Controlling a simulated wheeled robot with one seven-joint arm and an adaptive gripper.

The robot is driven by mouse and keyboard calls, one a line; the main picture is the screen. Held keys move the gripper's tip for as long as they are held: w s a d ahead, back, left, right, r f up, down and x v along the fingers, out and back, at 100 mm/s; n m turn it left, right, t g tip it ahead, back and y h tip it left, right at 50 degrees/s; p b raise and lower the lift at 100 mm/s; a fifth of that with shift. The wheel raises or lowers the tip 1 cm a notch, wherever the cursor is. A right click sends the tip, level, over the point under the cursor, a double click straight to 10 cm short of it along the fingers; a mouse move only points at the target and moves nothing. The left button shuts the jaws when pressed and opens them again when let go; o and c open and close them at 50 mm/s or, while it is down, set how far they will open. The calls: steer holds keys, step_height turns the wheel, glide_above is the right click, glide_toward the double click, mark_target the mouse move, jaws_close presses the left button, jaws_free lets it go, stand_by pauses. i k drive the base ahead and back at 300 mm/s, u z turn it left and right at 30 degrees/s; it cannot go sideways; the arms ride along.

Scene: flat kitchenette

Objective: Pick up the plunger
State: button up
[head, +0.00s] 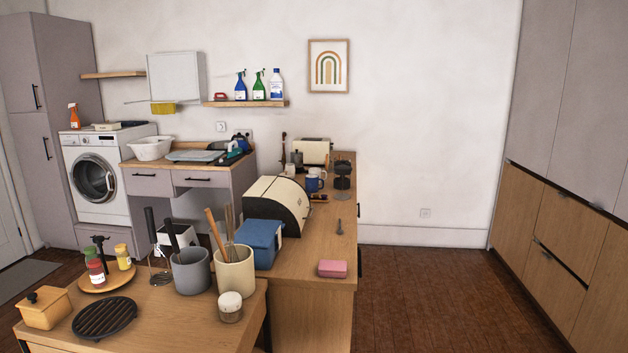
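I cannot make out a plunger for certain in the head view. A black-handled upright tool (150,226) stands on the near table, with thin metal parts near its foot; I cannot tell what it is. A slim dark upright object (283,147) stands at the back of the long counter, too small to identify. My gripper is not in view.
The near table (180,325) holds a grey utensil pot (191,274), a cream utensil pot (235,275), a black round trivet (104,317) and a tray of jars. A bread bin (277,207) stands on the long counter. Wooden floor (430,300) lies clear at right.

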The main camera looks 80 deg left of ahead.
mark_target(343, 170)
steer(key=u, duration=2.6)
steer(key=k, duration=0.25)
steer(key=z, duration=1.2)
steer(key=i, duration=2.05)
steer(key=u, duration=0.2)
steer(key=i, duration=1.35)
steer(key=u, duration=1.6)
steer(key=i, duration=0.7)
steer(key=u, duration=0.6)
